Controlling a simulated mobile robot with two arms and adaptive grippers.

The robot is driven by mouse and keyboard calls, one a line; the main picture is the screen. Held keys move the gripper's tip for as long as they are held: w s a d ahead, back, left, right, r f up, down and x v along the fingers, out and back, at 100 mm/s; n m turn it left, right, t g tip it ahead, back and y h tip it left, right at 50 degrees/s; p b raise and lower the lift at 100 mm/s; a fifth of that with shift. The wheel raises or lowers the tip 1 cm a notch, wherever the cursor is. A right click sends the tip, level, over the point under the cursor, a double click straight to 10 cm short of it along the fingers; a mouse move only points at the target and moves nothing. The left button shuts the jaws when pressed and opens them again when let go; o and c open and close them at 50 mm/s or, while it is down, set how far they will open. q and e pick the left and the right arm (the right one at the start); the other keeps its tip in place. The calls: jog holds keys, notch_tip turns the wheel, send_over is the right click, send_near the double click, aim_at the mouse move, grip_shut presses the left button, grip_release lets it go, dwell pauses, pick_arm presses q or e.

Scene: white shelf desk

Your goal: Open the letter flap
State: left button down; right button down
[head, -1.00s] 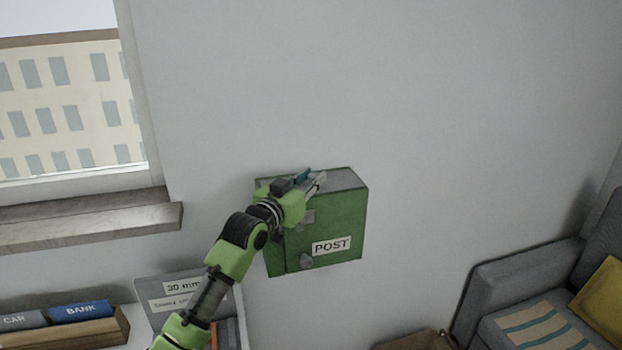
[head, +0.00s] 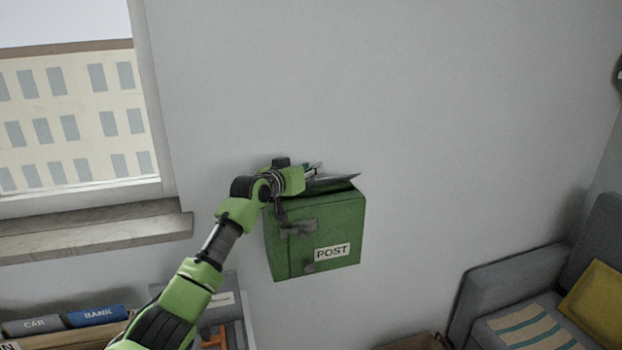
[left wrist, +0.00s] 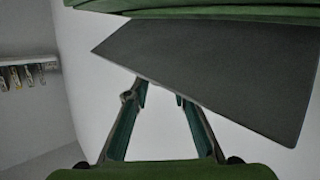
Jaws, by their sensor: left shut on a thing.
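The green letter box (head: 335,225) with a POST label hangs on the wall in the head view. Its grey letter flap (head: 335,183) on top is tilted up, with a dark gap beneath it. In the left wrist view the flap (left wrist: 215,75) is a dark grey plate across the middle, and the green box (left wrist: 220,12) shows along the top edge. My left gripper (head: 314,170) is at the flap's left part, shut on the flap. In the left wrist view its fingertips (left wrist: 159,90) meet the flap's edge. My right gripper is out of view.
A window sill (head: 95,230) juts out at the left. Folders (head: 95,316) and a grey box (head: 225,300) stand below left. A grey sofa (head: 545,265) with a yellow cushion (head: 597,300) is at lower right. The wall above the box is bare.

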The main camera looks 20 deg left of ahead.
pick_arm(q)
jog(key=shift+w+a+r, duration=0.3)
jog(key=shift+a+r, duration=0.05)
jog(key=shift+r, duration=0.2)
jog(key=shift+w+a+r, duration=0.15)
jog(key=shift+w+r, duration=0.1)
jog(key=shift+w+a+n+g, duration=0.25)
jog(key=shift+w+n+g, duration=0.15)
jog(key=shift+n+g, duration=0.1)
jog(key=shift+w+a, duration=0.2)
jog(key=shift+w, duration=0.05)
jog(key=shift+w+a, duration=0.1)
jog(key=shift+w, duration=0.05)
